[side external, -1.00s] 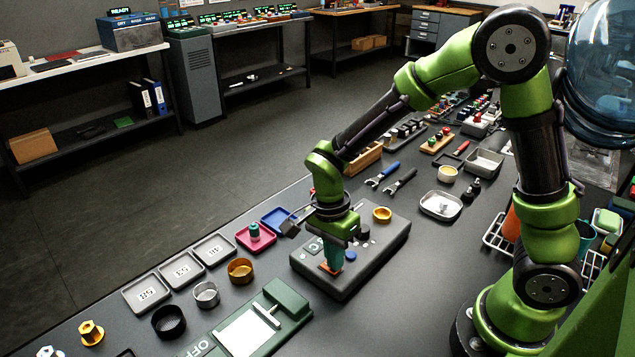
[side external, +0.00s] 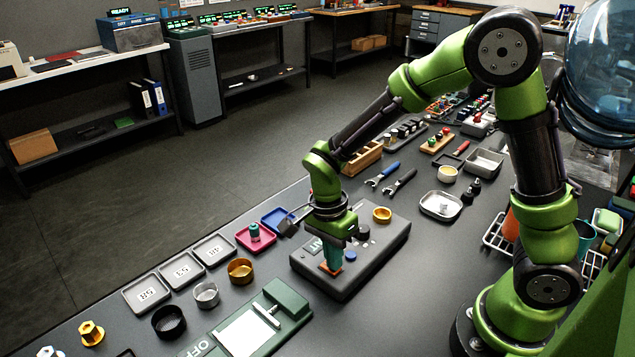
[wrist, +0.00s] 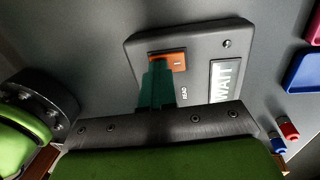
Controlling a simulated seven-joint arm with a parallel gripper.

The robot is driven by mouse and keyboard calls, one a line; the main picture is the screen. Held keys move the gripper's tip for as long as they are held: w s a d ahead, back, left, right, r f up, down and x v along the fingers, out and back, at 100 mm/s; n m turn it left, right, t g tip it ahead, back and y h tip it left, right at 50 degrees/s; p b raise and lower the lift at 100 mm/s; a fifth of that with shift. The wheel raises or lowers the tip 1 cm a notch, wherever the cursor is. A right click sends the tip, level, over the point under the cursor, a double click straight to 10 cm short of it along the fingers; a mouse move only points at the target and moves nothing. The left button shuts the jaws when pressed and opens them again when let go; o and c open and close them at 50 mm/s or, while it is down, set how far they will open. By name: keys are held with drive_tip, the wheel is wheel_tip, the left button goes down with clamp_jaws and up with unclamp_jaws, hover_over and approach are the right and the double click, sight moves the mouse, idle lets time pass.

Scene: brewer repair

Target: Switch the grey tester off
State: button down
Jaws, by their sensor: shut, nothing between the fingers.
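The grey tester (side external: 375,262) lies flat on the dark bench in the side view, and its body (wrist: 205,98) also shows in the wrist view. An orange rocker switch (wrist: 180,61) sits near one edge of its top. A lit display (wrist: 224,80) with large pale letters, perhaps "WAIT", is beside it. My gripper (side external: 331,266) points down at the orange switch, its teal fingers shut and empty. In the wrist view the fingertips (wrist: 159,64) cover part of the switch. I cannot tell whether they touch it.
A brass ring (side external: 382,214), a black knob and a blue button are on the tester's top. A pink tray (side external: 270,239) and a blue tray (side external: 268,217) lie left of it. A green fixture (side external: 289,298) is in front. Wrenches and metal dishes lie behind, to the right.

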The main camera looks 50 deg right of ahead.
drive_tip(key=shift+w+a+f, duration=0.15)
drive_tip(key=shift+w+f, duration=0.1)
drive_tip(key=shift+w, duration=0.2)
drive_tip(key=shift+r, duration=0.15)
wheel_tip(320, 180, up, 14)
drive_tip(key=shift+w, duration=0.15)
drive_tip(key=shift+r, duration=0.1)
drive_tip(key=shift+w, duration=0.15)
drive_tip(key=f, duration=0.4)
drive_tip(key=s+f, duration=0.1)
drive_tip(key=f, duration=0.8)
drive_tip(key=shift+s+f, duration=0.35)
drive_tip(key=shift+f, duration=0.05)
